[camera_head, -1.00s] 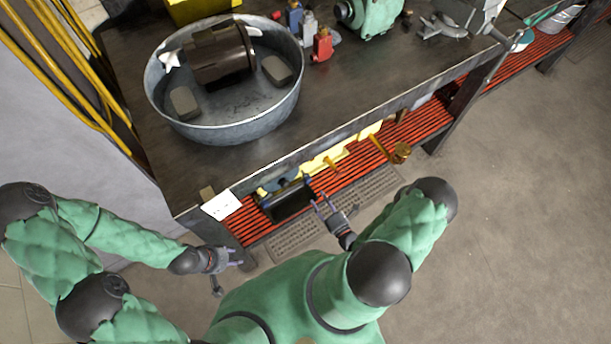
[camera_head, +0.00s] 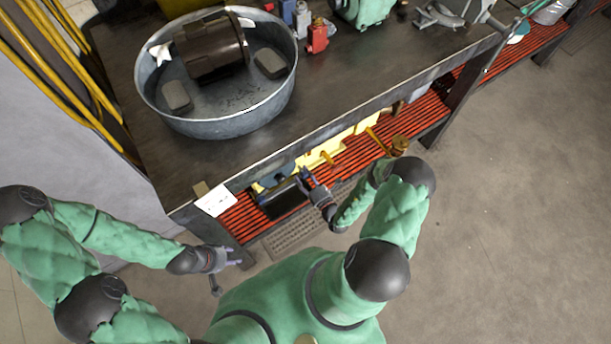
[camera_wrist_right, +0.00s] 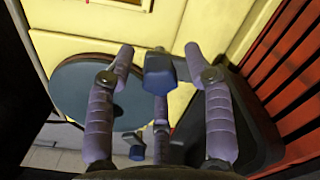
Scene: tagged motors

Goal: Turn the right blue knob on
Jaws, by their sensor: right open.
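A dark blue knob (camera_wrist_right: 163,76) shows in the right wrist view, in front of a yellow machine body (camera_wrist_right: 165,30). It also shows in the head view (camera_head: 305,173), at the right end of a black machine part. My right gripper (camera_wrist_right: 158,58) is open, with its purple fingers on either side of this knob; contact cannot be told. In the head view the right gripper (camera_head: 311,183) is low at the shelf's front. A second, smaller blue piece (camera_wrist_right: 137,153) shows lower in the wrist view. My left gripper (camera_head: 236,263) is away from the machine, its fingers too small to judge.
The machine sits on a red slatted shelf (camera_head: 405,123) under a dark workbench (camera_head: 330,88). A metal tub (camera_head: 227,128) holding a brown motor stands on the bench. A grey-blue disc (camera_wrist_right: 100,92) is beside the knob. The floor at the right is clear.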

